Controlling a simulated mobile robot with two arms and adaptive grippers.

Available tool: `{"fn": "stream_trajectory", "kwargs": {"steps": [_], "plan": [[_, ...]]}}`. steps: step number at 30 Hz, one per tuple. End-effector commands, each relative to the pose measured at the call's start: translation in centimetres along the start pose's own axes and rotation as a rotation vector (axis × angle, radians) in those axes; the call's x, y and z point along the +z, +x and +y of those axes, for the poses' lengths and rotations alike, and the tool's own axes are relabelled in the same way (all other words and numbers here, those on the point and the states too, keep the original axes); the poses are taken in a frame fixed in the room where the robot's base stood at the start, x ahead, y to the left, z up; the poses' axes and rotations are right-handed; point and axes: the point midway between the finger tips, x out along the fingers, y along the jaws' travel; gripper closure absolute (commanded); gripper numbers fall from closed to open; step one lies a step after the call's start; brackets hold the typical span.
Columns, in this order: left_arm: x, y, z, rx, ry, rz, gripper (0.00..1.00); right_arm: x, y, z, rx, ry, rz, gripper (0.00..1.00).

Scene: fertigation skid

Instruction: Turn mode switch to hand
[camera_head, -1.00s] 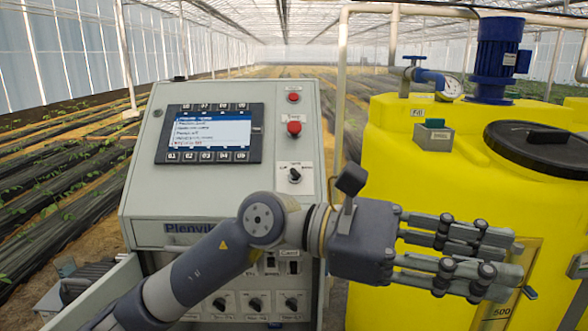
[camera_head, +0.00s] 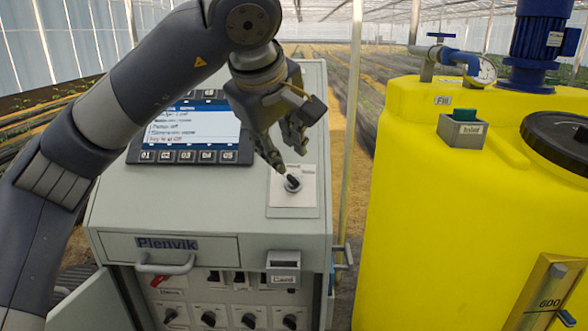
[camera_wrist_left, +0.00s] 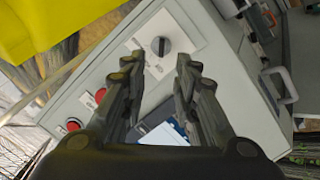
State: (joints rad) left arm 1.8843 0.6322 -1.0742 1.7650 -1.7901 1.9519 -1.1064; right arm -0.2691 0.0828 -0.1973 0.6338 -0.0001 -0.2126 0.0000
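The mode switch (camera_head: 292,184) is a black rotary knob on a pale square plate at the right of the grey cabinet's sloping face. It also shows in the left wrist view (camera_wrist_left: 160,46), ahead of my fingertips. The small plate labels are too blurred to read. My left gripper (camera_head: 283,158) reaches down over the panel, its fingers close above the knob. In the left wrist view its fingers (camera_wrist_left: 160,66) are spread with an empty gap in line with the knob. I cannot tell if a finger touches it. My right gripper is out of view.
Two red buttons (camera_wrist_left: 73,125) show in the left wrist view; my arm hides them in the head view. The control screen (camera_head: 190,133) is left of the switch. A drawer with a handle (camera_head: 165,265) and several lower knobs sit below. A yellow tank (camera_head: 430,210) stands right.

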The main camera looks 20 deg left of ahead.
Motion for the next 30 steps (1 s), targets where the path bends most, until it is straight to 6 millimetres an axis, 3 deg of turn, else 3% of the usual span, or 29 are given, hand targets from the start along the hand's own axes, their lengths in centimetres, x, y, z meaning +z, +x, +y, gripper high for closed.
{"fn": "stream_trajectory", "kwargs": {"steps": [3,8,11,19,26,27,30], "plan": [[0.1,2.3,0.0,-0.006,0.001,-0.004,0.72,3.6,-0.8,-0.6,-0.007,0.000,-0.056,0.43],[0.1,5.4,0.0,-0.005,0.000,-0.005,0.72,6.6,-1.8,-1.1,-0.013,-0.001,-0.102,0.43],[0.1,7.0,0.0,-0.004,0.000,-0.005,0.72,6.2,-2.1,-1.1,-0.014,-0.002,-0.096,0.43],[0.2,9.2,0.0,0.000,0.001,-0.005,0.72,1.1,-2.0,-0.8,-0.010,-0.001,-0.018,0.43],[0.2,9.3,0.0,0.000,0.001,-0.005,0.72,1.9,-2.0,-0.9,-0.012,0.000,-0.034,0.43],[0.2,9.3,0.0,0.000,0.001,-0.005,0.75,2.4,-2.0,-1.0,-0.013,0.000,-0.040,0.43],[0.2,9.3,0.0,0.000,0.001,-0.005,0.97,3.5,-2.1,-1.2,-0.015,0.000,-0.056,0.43]]}}
